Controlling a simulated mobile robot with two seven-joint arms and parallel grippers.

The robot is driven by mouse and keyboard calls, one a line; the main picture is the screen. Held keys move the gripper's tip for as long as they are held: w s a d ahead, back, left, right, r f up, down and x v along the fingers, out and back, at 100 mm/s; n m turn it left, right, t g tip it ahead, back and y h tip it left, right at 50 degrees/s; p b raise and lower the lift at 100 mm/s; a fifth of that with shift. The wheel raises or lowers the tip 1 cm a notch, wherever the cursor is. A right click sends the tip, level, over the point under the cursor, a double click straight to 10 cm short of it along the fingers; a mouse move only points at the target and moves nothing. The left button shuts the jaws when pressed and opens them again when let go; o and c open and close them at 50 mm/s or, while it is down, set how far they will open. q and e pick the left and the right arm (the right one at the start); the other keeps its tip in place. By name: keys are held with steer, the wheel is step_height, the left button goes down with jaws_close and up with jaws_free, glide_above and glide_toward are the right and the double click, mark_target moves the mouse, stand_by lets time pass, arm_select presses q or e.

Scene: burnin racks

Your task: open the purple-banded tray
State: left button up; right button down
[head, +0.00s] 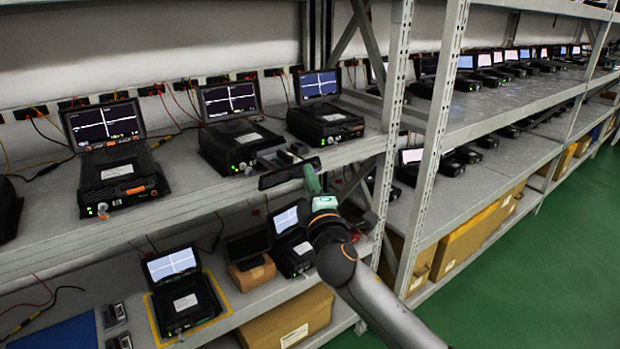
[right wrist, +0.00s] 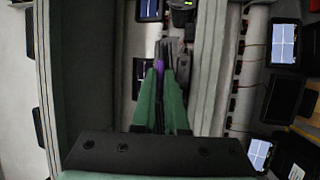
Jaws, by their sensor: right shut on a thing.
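My right gripper (head: 286,159) reaches in from the lower right to the front edge of the upper shelf, between two black testers. In the right wrist view its green fingers (right wrist: 162,78) are close together. A purple strip, part of the purple-banded tray (right wrist: 158,67), shows between the fingertips, and they are shut on it. I cannot make out the purple band in the head view. My left gripper is not in view.
Black testers with lit screens stand on the upper shelf, one at the left (head: 120,175), one in the middle (head: 240,145) and one behind the gripper (head: 325,122). A grey upright post (head: 425,150) stands to the right. The green floor (head: 560,260) is clear.

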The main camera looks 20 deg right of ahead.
steer(key=c, duration=0.9)
jaws_free()
steer(key=shift+c, duration=0.2)
steer(key=s+f+b, duration=0.1)
steer(key=s+f, duration=0.1)
steer(key=s, duration=1)
steer(key=shift+s+a+b, duration=0.15)
steer(key=shift+a+b, duration=0.15)
steer(key=shift+a, duration=0.05)
